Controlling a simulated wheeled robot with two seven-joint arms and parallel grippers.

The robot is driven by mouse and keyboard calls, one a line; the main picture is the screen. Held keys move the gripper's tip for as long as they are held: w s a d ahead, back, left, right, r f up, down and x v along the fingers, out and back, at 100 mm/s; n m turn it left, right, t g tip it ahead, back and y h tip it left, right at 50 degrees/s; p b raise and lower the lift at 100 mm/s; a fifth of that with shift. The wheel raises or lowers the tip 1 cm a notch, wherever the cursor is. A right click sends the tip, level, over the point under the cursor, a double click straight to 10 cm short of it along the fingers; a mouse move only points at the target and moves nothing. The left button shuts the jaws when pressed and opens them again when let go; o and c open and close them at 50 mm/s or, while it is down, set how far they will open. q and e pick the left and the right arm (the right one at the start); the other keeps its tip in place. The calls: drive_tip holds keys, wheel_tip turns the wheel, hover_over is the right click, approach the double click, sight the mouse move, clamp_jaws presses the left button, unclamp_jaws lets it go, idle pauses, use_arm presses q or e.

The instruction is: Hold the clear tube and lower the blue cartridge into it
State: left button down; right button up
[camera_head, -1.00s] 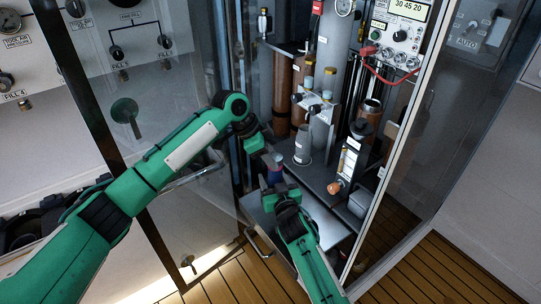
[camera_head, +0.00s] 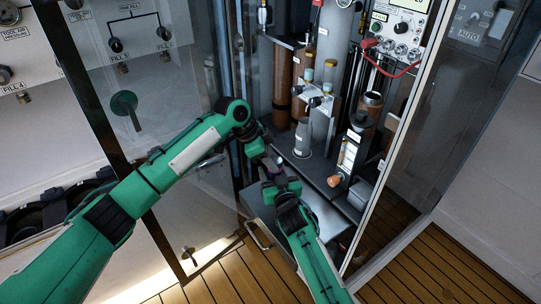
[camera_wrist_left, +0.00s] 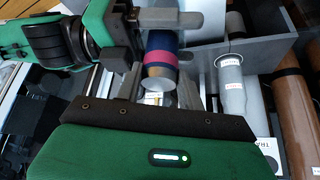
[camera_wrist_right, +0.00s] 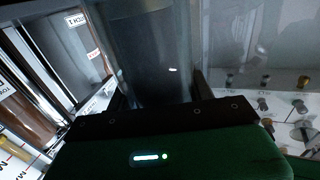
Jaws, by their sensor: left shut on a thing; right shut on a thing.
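My left gripper (camera_head: 262,156) is above and just behind my right gripper (camera_head: 274,178), in front of the open cabinet. In the left wrist view, the blue cartridge (camera_wrist_left: 158,46), with a pink band and a metal end, sits between the left fingers, which are shut on it. The right gripper (camera_wrist_left: 180,32) is close beyond it. In the right wrist view, the clear tube (camera_wrist_right: 155,50) looks dark and stands between the right fingers, which are shut on it. I cannot tell whether the cartridge's far end is inside the tube.
The cabinet holds brown cylinders (camera_head: 283,85), a grey bottle-shaped part (camera_head: 302,138) and an upright fixture (camera_head: 349,155) with an orange knob (camera_head: 335,181). A glass door edge (camera_head: 400,150) stands at the right. A metal drawer (camera_head: 320,212) lies below the grippers.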

use_arm(q)
wheel_tip(320, 180, down, 2)
idle(0.5)
drive_tip(key=c, duration=0.8)
unclamp_jaws()
drive_tip(key=v, duration=1.2)
